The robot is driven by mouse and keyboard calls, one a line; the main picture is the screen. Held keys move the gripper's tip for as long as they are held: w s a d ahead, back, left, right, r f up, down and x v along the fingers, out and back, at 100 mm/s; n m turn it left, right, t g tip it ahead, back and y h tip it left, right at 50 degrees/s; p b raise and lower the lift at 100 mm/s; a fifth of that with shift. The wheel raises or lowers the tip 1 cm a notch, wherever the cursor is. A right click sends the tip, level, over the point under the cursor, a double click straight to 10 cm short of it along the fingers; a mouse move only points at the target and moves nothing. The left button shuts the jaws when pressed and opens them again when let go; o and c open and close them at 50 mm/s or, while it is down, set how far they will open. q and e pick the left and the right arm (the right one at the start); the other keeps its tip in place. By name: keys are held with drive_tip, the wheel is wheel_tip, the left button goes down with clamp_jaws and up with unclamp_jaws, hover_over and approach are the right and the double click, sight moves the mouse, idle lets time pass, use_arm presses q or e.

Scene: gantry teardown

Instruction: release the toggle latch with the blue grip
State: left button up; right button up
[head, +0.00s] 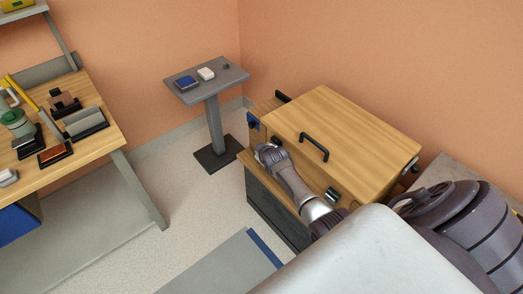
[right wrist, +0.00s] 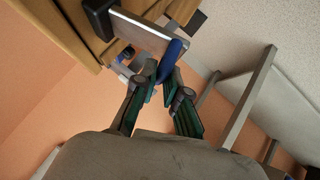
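The blue grip (right wrist: 173,52) shows in the right wrist view at the end of a pale metal strip (right wrist: 140,31) beside the wooden cabinet. My right gripper (right wrist: 162,86) has its fingertips at the grip's lower end, one on each side. Whether they press on it cannot be told. In the head view my right gripper (head: 266,153) reaches the cabinet's (head: 355,135) left front side, and the arm hides the blue grip there. A blue part with a dark knob (head: 253,122) sits on that side near the corner. My left gripper is in neither view.
A small grey stand (head: 213,83) holds a blue and a white item behind. A workbench (head: 97,141) with several tools is at left. Open floor lies between.

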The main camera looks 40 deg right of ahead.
drive_tip(key=o, duration=0.5)
drive_tip(key=v, duration=1.2)
drive_tip(key=shift+f, duration=0.1)
